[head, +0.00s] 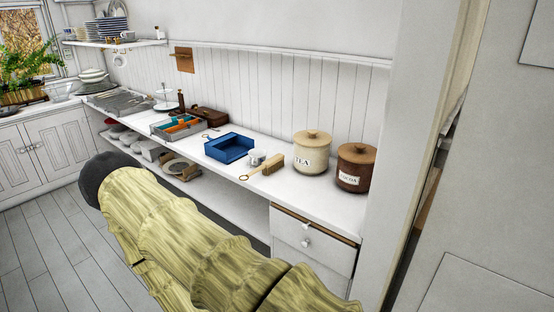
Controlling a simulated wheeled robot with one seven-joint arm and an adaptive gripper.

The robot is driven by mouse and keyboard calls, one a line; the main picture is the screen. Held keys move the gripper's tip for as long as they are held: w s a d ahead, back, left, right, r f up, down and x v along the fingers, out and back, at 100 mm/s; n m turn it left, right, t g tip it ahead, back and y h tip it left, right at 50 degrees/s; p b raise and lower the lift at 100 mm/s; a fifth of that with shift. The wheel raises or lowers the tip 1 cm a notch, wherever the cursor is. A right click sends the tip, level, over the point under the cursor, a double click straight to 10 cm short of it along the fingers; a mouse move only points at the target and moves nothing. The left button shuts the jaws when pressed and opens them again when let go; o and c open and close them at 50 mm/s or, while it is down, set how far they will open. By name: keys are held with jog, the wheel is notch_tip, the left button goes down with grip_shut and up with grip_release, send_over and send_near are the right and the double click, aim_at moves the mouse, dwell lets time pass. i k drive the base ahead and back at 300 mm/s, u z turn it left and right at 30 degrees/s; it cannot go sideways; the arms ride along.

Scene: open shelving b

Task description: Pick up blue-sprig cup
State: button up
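A small white cup with bluish marks (257,157) stands on the white counter, just right of a blue tray and left of a wooden brush. It is small in the picture, so I cannot make out a sprig pattern clearly. Another small pale cup (120,60) hangs under the upper shelf at the far left. My arm, in a yellowish cover, crosses the lower middle and hides part of the floor and lower shelf. My gripper does not show.
The blue tray (230,147), wooden brush (267,166), TEA jar (311,152) and brown COCOA jar (355,168) stand close around the cup. A grey compartment tray (178,127) is further left. A wall and door frame close off the right. The floor at lower left is clear.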

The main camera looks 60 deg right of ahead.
aim_at(257, 155)
jog(key=z, duration=1.5)
jog(key=i, duration=0.7)
jog(key=u, duration=0.3)
